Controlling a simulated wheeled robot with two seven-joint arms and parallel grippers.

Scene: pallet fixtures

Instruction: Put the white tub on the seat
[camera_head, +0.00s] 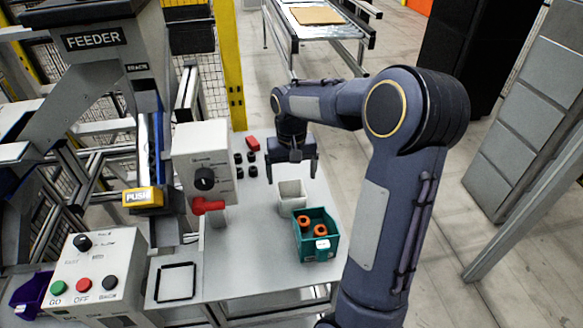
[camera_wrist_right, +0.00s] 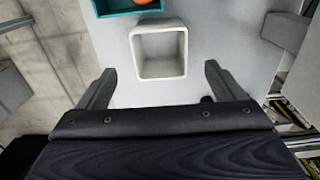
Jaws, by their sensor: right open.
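The white tub (camera_head: 291,197) stands upright on the grey table, close to the teal bin. It also shows in the right wrist view (camera_wrist_right: 159,53), where it looks empty and lies ahead of the fingers, between their lines. My right gripper (camera_head: 291,178) is open and empty, behind and above the tub in the head view. Its two fingers also show in the right wrist view (camera_wrist_right: 157,90), apart from the tub. A black square frame (camera_head: 176,282), which may be the seat, lies on a pale plate at the table's front left. My left gripper is not in view.
A teal bin (camera_head: 329,252) with orange rings stands just in front of the tub. Several small black parts (camera_head: 239,158) and a red block (camera_head: 253,143) lie at the back. The table's front middle (camera_head: 245,262) is clear.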

